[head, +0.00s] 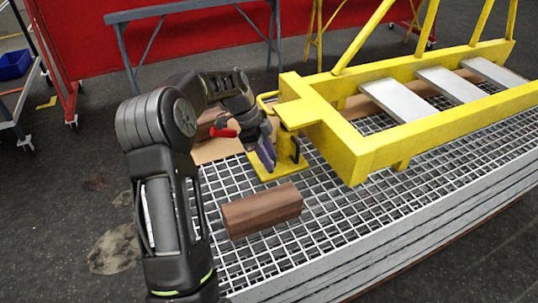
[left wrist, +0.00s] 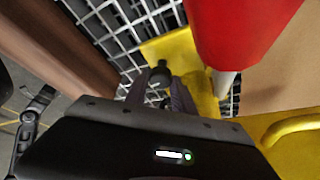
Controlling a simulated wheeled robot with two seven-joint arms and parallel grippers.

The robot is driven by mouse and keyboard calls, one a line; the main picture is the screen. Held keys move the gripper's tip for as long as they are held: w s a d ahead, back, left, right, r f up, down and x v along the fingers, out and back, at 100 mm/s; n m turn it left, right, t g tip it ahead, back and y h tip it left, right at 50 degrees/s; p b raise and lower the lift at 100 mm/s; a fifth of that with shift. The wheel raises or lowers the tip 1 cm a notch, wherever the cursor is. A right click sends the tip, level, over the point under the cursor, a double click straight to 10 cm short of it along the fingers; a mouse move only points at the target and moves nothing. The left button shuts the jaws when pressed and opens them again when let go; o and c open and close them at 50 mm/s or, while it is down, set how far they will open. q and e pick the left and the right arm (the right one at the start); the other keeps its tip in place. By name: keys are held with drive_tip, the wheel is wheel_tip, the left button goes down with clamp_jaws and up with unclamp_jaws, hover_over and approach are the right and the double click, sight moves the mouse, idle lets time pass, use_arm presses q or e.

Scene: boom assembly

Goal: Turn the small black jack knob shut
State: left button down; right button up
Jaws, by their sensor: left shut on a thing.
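The yellow jack (head: 268,176) stands on the grating under the end of the yellow boom (head: 355,150). Its yellow base also shows in the left wrist view (left wrist: 175,50). The small black jack knob (left wrist: 160,76) sits low on the jack, between my left fingertips in the left wrist view. My left gripper (head: 265,156) is shut on this knob, reaching in from the left beside the jack. In the head view the knob is hidden by the gripper. My right gripper is not in view.
A brown wooden block (head: 262,210) lies on the grating (head: 330,215) in front of the jack. A red part (left wrist: 240,30) is close at the upper right of the left wrist view. A grey trestle (head: 195,12) stands behind. Bare floor lies to the left.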

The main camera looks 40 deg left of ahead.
use_arm(q)
drive_tip(key=shift+a+m+g+p, duration=0.1)
drive_tip(key=shift+m+g+p, duration=0.2)
drive_tip(key=shift+m, duration=0.5)
drive_tip(key=c, duration=1.1)
unclamp_jaws()
drive_tip(key=shift+p+v, duration=0.7)
drive_tip(key=shift+v, duration=3.2)
